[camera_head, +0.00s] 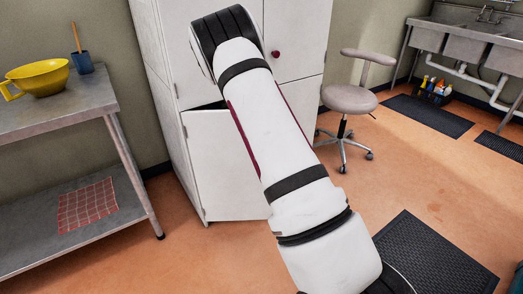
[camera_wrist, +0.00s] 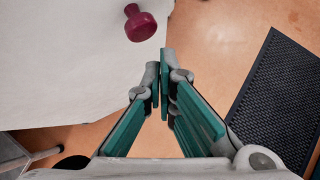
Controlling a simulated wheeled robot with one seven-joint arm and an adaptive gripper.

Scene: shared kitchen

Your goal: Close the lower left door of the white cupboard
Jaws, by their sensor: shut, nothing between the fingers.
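The white cupboard (camera_head: 176,130) stands against the wall in the head view. Its lower left door (camera_head: 222,170) is partly hidden behind my arm. A dark gap shows along this door's top edge, so it stands somewhat ajar; its right edge is hidden. In the wrist view a white panel (camera_wrist: 70,60) with a dark red knob (camera_wrist: 140,23) fills the upper left; it looks like a cupboard door. My gripper (camera_wrist: 163,75) is shut and empty, close to the panel's lower right edge; I cannot tell whether it touches. My gripper is hidden in the head view.
A metal table (camera_head: 100,98) with a yellow bowl (camera_head: 38,78) and a blue cup (camera_head: 82,62) stands left of the cupboard. A stool (camera_head: 349,98) stands to its right. Black mats (camera_head: 435,255) lie on the orange floor, which is otherwise open in front.

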